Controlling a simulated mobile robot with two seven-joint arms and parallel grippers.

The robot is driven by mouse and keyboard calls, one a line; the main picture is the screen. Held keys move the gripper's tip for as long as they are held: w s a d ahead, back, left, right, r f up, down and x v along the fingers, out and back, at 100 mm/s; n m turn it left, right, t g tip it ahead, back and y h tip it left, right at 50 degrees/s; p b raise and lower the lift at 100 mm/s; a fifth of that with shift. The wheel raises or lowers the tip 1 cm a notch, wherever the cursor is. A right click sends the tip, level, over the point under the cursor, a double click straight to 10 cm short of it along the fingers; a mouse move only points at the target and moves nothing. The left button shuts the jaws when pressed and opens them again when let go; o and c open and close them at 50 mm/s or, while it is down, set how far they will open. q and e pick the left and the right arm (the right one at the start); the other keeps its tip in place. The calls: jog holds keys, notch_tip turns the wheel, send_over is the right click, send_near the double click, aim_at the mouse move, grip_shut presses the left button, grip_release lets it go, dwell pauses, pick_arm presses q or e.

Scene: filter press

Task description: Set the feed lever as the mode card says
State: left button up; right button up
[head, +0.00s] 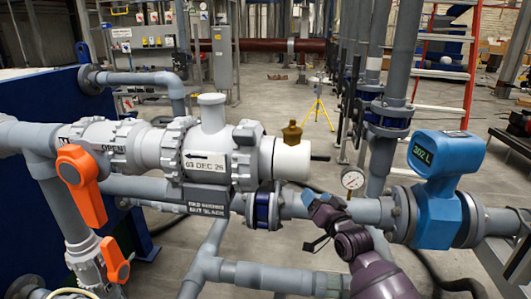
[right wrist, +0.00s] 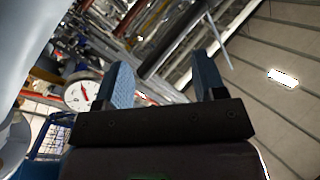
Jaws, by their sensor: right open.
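A large orange lever (head: 82,185) hangs down and slightly tilted on the grey pipework at the left in the head view. A smaller orange lever (head: 114,260) sits below it. I cannot tell which is the feed lever. The word OPEN (head: 112,166) shows on the pipe beside the large lever. No mode card can be made out for certain. My right gripper (head: 314,203) is by the horizontal pipe, right of both levers and well apart from them. In the right wrist view its two blue-padded fingers (right wrist: 163,72) are spread with nothing between them. My left gripper is out of view.
A blue flow meter (head: 437,165) stands on the pipe at the right. A pressure gauge (head: 352,180) is just beyond my right gripper; a gauge (right wrist: 82,95) also shows in the right wrist view. A dated white valve body (head: 212,155) lies between the levers and my right gripper.

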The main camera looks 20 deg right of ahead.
aim_at(321, 161)
jog(key=w+d+r+m+b, duration=0.1)
jog(key=w+d+r+m, duration=0.1)
jog(key=w+m, duration=0.1)
jog(key=w+d+r+m+t+h+b, duration=0.1)
jog(key=w+d+r+m, duration=0.1)
jog(key=m, duration=0.4)
jog(key=w+d+r+m+b, duration=0.1)
jog(key=w+d+r+m, duration=0.1)
jog(key=w+m, duration=0.2)
jog(key=shift+w+d+m+t+h, duration=0.3)
jog(key=shift+w+d+h, duration=0.1)
jog(key=shift+w, duration=0.1)
jog(key=shift+w+r, duration=0.2)
jog(key=shift+w, duration=0.2)
jog(key=shift+c, duration=1)
jog(key=c, duration=0.6)
jog(key=shift+o, duration=0.2)
